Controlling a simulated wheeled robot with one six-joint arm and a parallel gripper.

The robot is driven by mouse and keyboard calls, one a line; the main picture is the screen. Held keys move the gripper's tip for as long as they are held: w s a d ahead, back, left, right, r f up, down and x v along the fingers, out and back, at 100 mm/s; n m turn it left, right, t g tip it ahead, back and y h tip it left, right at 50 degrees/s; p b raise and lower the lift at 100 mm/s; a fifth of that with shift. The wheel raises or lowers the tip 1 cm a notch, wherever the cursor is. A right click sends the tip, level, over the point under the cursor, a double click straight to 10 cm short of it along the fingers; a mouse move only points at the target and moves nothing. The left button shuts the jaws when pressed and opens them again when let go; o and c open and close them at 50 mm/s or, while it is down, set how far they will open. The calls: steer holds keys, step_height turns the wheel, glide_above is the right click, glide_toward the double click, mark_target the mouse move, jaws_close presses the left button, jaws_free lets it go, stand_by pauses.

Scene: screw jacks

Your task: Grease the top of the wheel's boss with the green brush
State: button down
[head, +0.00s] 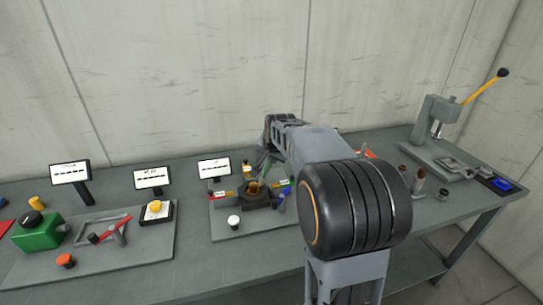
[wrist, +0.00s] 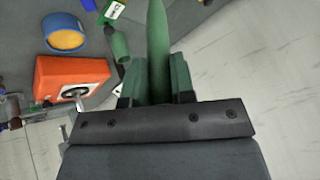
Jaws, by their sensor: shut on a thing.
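My gripper (wrist: 156,85) is shut on a green tapered thing, which looks like the green brush (wrist: 157,45), pointing up in the wrist view. Its tip runs to the top of that view, so what it faces is cut off. In the head view a green piece (head: 264,166) shows just below my wrist, and my arm hides the gripper's fingers. A dark round wheel (head: 258,201) with a brown-gold middle, likely its boss (head: 256,188), sits on a grey plate at the bench's centre. The green piece is close above it; I cannot tell whether they touch.
The wrist view shows an orange box (wrist: 72,78) with a metal lever, a yellow thing with a blue rim (wrist: 66,36) and another green piece (wrist: 118,45). A white-topped knob (head: 233,220) stands before the wheel. A lever press (head: 435,125) stands far right.

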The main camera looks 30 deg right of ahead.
steer(key=shift+f, duration=0.25)
steer(key=shift+a, duration=0.1)
steer(key=a, duration=0.5)
steer(key=shift+a+r+b, duration=0.1)
steer(key=shift+b, duration=0.3)
steer(key=shift+w+r, duration=0.1)
steer(key=shift+r, duration=0.05)
